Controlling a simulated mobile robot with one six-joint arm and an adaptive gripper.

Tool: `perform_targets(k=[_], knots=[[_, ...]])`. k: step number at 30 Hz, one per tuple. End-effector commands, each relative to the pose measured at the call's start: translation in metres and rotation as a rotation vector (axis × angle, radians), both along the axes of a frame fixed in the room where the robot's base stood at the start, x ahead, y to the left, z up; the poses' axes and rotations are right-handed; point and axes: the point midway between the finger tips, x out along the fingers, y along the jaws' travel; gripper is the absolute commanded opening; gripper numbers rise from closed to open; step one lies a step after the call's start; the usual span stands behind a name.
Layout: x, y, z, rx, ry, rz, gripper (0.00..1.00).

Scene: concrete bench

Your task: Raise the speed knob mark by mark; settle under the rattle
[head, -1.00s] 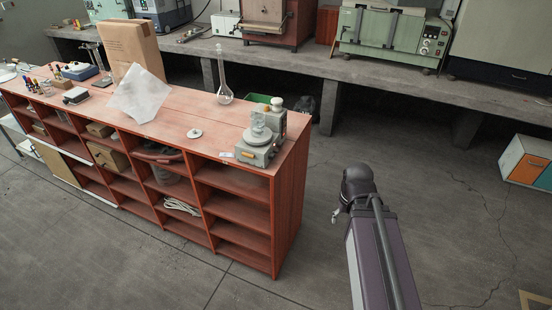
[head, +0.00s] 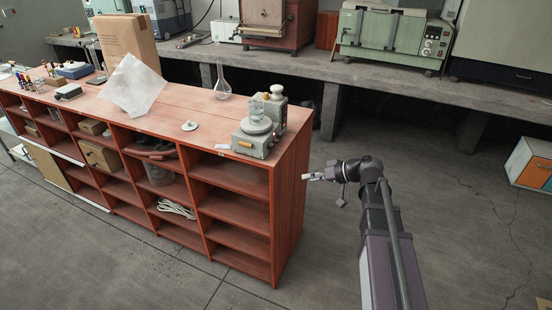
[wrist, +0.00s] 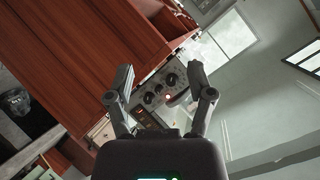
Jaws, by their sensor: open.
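A grey bench machine (head: 257,142) with a round platform stands on the right end of the red shelf unit. Its knob cannot be made out in the head view. My gripper (head: 312,176) is in the air to the right of the shelf's end panel, lower than the machine, pointing left. In the wrist view my gripper (wrist: 161,75) is open and empty. A grey panel with dark knobs (wrist: 172,79) and a small red light (wrist: 168,97) shows between its fingers, farther off; I cannot tell surely that it is the same machine. No mark can be read.
The red shelf unit (head: 288,200) stands close to my gripper's left. Its top also holds a glass flask (head: 222,82), a white sheet (head: 133,86) and a small white disc (head: 189,126). A concrete bench with equipment (head: 300,67) runs behind. Floor around my arm is clear.

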Motion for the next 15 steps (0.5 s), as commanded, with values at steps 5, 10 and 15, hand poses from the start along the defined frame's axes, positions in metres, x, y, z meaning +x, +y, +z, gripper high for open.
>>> perform_targets(k=[5,10,15], knots=[[0.035,-0.002,0.006,0.188,-0.16,-0.001,0.69],[0.054,-0.007,0.02,0.313,-0.275,-0.018,0.69],[0.063,-0.012,0.028,0.373,-0.332,-0.032,0.69]])
